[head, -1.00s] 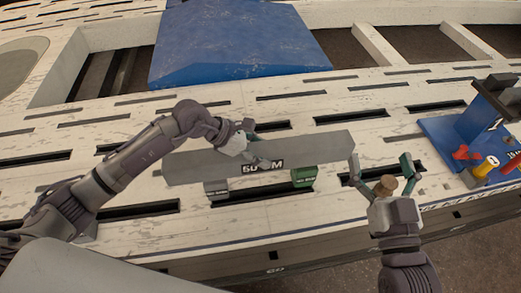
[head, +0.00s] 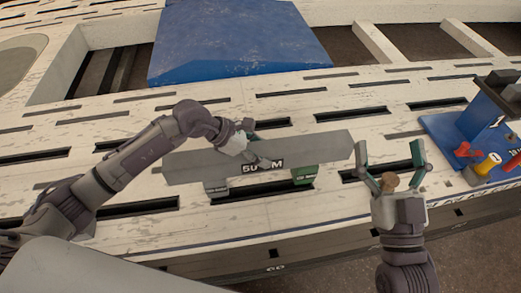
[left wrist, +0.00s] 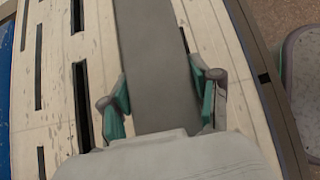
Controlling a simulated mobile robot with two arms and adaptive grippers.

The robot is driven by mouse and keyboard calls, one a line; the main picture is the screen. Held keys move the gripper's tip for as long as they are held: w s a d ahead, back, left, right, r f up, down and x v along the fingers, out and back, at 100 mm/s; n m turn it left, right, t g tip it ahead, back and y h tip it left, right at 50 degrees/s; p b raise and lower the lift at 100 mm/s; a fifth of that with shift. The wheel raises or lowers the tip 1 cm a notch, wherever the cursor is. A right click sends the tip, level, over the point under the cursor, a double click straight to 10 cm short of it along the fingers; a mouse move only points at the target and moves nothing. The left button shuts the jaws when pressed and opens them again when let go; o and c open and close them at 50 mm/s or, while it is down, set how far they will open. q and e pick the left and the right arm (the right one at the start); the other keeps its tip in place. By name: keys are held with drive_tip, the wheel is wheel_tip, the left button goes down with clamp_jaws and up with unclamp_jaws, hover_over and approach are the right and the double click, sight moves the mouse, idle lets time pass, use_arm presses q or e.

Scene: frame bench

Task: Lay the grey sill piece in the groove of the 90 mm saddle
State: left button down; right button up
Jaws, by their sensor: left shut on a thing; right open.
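The grey sill piece (head: 315,147) is a long flat bar lying across the middle of the head view. My left gripper (head: 250,150) is shut on it near its middle; in the left wrist view the sill piece (left wrist: 158,60) runs between the fingers. A grey saddle (head: 215,187) and a green saddle (head: 304,174) stand below it, partly hidden. I cannot tell whether the bar touches the saddles. My right gripper (head: 390,160) is open, to the right of the bar's end.
The slotted white bench (head: 120,130) is mostly clear around the bar. A blue panel (head: 235,40) lies at the back. A blue stand (head: 480,130) with red and yellow tools is at the right. The bench's front edge runs below.

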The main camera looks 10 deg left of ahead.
use_arm(q)
drive_tip(key=shift+c, duration=1.4)
unclamp_jaws()
drive_tip(key=shift+d+r, duration=0.1)
drive_tip(key=shift+r, duration=0.2)
drive_tip(key=shift+o, duration=0.5)
drive_tip(key=shift+s+f, duration=0.1)
drive_tip(key=shift+f, duration=0.35)
drive_tip(key=v, duration=1.2)
drive_tip(key=shift+r, duration=0.3)
